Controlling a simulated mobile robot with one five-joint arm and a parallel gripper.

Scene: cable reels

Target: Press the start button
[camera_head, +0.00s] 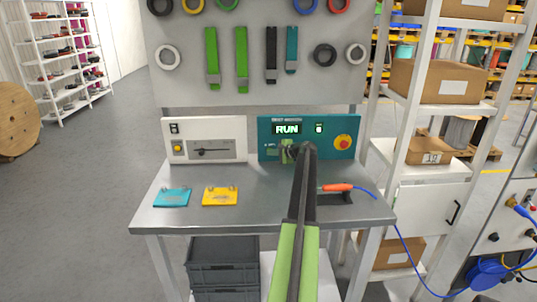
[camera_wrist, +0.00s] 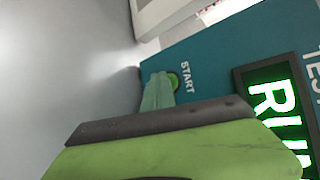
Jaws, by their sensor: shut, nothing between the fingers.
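The teal tester panel (camera_head: 348,150) stands at the back right of the steel bench. Its display (camera_head: 287,129) is lit green and reads RUN; part of the lit word also shows in the wrist view (camera_wrist: 272,105). The green start button (camera_wrist: 173,82) sits beside the START label (camera_wrist: 187,78) in the wrist view, partly behind my fingertips. My gripper (camera_wrist: 158,92) is shut and empty, with its tips at the button; I cannot tell whether they touch it. In the head view my gripper (camera_head: 287,148) is at the panel's lower left and hides the button.
A red knob (camera_head: 343,142) on a yellow plate is at the panel's right. A white box with switches (camera_head: 204,140) stands to the left. A teal card (camera_head: 172,197) and a yellow card (camera_head: 220,196) lie on the bench (camera_head: 245,218). An orange-handled tool (camera_head: 338,188) with a blue cable lies right.

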